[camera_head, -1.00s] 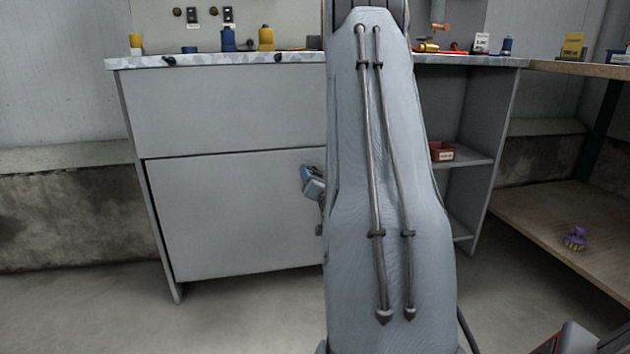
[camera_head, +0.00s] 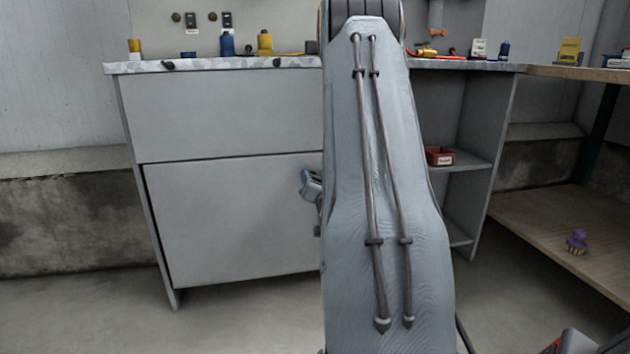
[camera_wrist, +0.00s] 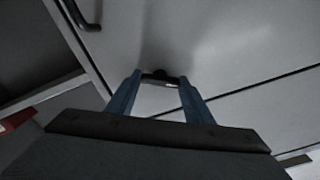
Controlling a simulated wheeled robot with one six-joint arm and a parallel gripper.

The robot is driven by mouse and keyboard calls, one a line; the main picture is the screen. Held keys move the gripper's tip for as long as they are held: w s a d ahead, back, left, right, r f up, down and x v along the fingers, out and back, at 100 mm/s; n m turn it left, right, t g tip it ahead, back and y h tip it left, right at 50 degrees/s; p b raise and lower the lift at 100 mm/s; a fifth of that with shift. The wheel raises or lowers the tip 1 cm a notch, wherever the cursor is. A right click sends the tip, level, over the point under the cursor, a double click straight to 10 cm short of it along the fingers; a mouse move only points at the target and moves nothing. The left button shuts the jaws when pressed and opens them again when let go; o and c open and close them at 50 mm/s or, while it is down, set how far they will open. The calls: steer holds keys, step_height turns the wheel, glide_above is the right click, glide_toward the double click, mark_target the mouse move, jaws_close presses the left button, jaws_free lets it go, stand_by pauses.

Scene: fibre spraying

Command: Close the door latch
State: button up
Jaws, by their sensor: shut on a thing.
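The grey cabinet's lower door (camera_head: 230,220) looks about flush with its frame, with a dark seam along its top and left edges. In the wrist view, my gripper (camera_wrist: 160,77) has its two blue fingers on either side of a small dark latch piece (camera_wrist: 160,73) against the grey panel. The fingers are shut on it, a little apart from each other. In the head view, only a blue and grey part of my gripper (camera_head: 309,182) shows at the door's right side. My arm hides the latch there.
A dark bar handle (camera_wrist: 86,14) is at the wrist view's upper left. Open shelves with a red box (camera_head: 439,156) are right of my arm. The worktop (camera_head: 225,64) carries bottles and tools. A wooden shelf (camera_head: 560,225) stands at right. The floor in front is clear.

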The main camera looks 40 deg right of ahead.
steer(key=shift+n+p, duration=1.65)
steer(key=shift+n, duration=1.15)
steer(key=o, duration=1.1)
steer(key=shift+c, duration=0.2)
steer(key=p+v, duration=0.2)
steer(key=v, duration=0.6)
steer(key=shift+p, duration=0.4)
